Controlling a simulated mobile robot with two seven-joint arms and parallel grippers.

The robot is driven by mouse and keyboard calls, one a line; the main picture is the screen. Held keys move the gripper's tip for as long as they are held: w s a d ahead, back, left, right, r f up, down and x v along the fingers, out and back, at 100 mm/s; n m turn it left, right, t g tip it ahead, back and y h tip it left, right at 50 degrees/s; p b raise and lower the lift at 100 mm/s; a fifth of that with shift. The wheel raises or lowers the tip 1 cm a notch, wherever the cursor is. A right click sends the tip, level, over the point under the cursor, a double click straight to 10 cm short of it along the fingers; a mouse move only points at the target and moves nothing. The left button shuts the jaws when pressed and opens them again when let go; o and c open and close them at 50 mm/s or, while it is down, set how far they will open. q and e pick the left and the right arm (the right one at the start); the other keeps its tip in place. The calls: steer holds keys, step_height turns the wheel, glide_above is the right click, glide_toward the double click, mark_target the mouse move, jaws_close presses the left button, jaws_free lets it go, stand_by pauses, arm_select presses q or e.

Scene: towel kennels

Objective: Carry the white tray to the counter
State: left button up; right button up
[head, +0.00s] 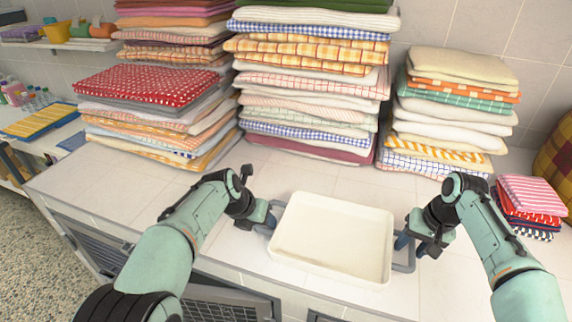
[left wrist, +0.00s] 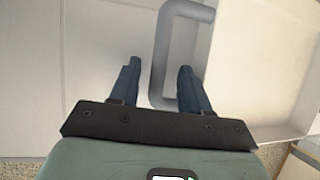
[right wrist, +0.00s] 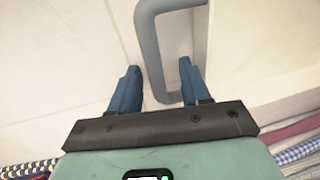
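The white tray (head: 335,232) is shallow and empty, with a grey bar handle at each end. It is level over the tiled counter (head: 120,190), close to the front edge. The frames do not clearly show whether it rests on the counter. My left gripper (head: 264,216) is at the left handle; in the left wrist view the handle (left wrist: 158,70) lies between the open fingers, with gaps beside it. My right gripper (head: 408,241) is at the right handle; in the right wrist view that handle (right wrist: 152,60) lies between its open fingers.
Several tall stacks of folded towels (head: 310,85) stand along the back wall. A small pile of folded cloths (head: 530,200) sits to the right. Barred kennel doors (head: 215,300) are below the counter. Shelves with bottles (head: 35,100) are at the left.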

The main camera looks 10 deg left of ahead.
stand_by(0.4)
steer(key=shift+r, duration=0.2)
arm_select(q)
steer(key=v, duration=1.2)
arm_select(e)
steer(key=v, duration=1.1)
steer(key=shift+r, duration=0.25)
arm_select(q)
steer(key=shift+a, duration=0.1)
arm_select(e)
steer(key=shift+s, duration=0.1)
